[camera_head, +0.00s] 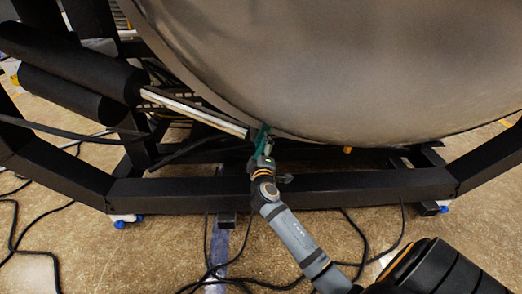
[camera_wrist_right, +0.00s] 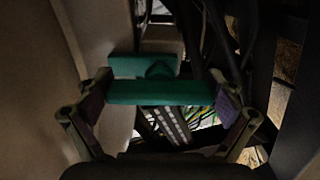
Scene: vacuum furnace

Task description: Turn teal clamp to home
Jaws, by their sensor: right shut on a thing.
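The teal clamp (camera_head: 261,134) sits at the lower rim of the big metal vessel, in the middle of the head view. In the right wrist view the teal clamp (camera_wrist_right: 160,92) shows as a wide bar with a second teal block behind it. My right gripper (camera_head: 262,150) reaches up to it from below. In the right wrist view my right gripper (camera_wrist_right: 160,100) has a finger at each end of the teal bar and is shut on it. The fingers hide the clamp's ends. My left gripper is not in view.
The big metal vessel (camera_head: 350,60) fills the upper right. A black frame beam (camera_head: 350,190) runs across below the clamp. Black cylinders (camera_head: 75,75) and a light rod (camera_head: 195,108) lie to the left. Loose black cables (camera_head: 40,252) lie on the floor.

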